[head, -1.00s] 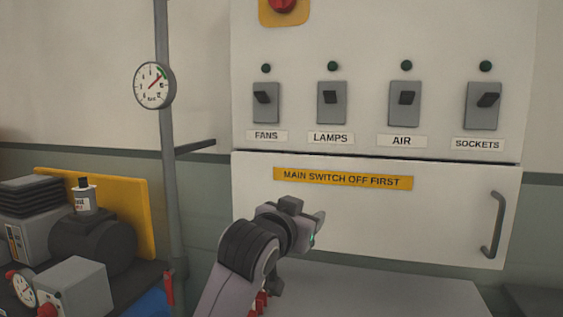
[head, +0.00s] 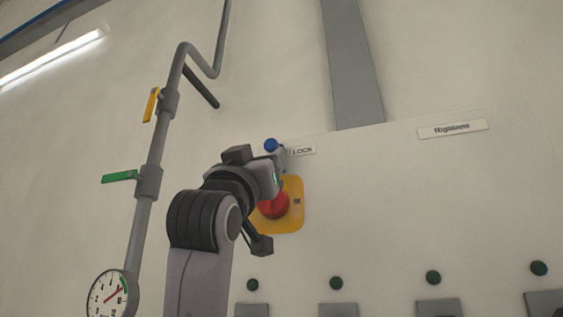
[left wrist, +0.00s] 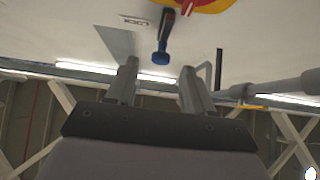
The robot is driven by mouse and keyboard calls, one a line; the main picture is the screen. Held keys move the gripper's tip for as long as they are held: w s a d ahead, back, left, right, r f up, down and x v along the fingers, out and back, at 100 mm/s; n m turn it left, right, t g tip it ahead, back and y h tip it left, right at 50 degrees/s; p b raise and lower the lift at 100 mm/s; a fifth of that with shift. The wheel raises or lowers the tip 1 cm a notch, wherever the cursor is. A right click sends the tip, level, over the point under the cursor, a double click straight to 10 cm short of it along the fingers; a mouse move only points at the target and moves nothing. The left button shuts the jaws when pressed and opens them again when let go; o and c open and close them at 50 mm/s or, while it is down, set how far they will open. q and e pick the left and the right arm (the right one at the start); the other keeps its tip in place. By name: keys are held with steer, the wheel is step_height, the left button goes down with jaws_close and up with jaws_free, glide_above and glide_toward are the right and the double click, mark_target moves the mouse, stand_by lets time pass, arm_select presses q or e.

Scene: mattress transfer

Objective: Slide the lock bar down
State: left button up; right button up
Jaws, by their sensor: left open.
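The lock bar shows as a blue knob (head: 271,145) beside the LOCK label (head: 303,151), above the red main switch (head: 274,204) on its yellow plate (head: 292,222). My left gripper (head: 280,165) is at the lock, just below the blue knob, and partly covers the bar and the switch. In the left wrist view, the blue-ended bar (left wrist: 162,50) points down between the two spread fingertips of my left gripper (left wrist: 159,70). The fingers are open, and I cannot tell whether they touch the bar. My right gripper is out of view.
A grey pipe (head: 147,205) with a yellow lever (head: 151,104), a green lever (head: 120,177) and a gauge (head: 112,295) runs up the wall at left. Green lamps (head: 336,283) and switches line the cabinet below.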

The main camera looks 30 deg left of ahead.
mark_target(270, 145)
arm_select(q)
steer(key=shift+s+r+y, duration=0.1)
steer(key=shift+r+y, duration=0.2)
steer(key=shift+r, duration=0.1)
steer(key=shift+a+r, duration=0.15)
steer(key=shift+r, duration=0.15)
steer(key=p+x, duration=0.3)
steer(key=x, duration=0.2)
steer(key=shift+r, duration=0.3)
steer(key=shift+w+r+p, duration=0.25)
steer(key=shift+w+p, duration=0.15)
steer(key=shift+w, duration=0.2)
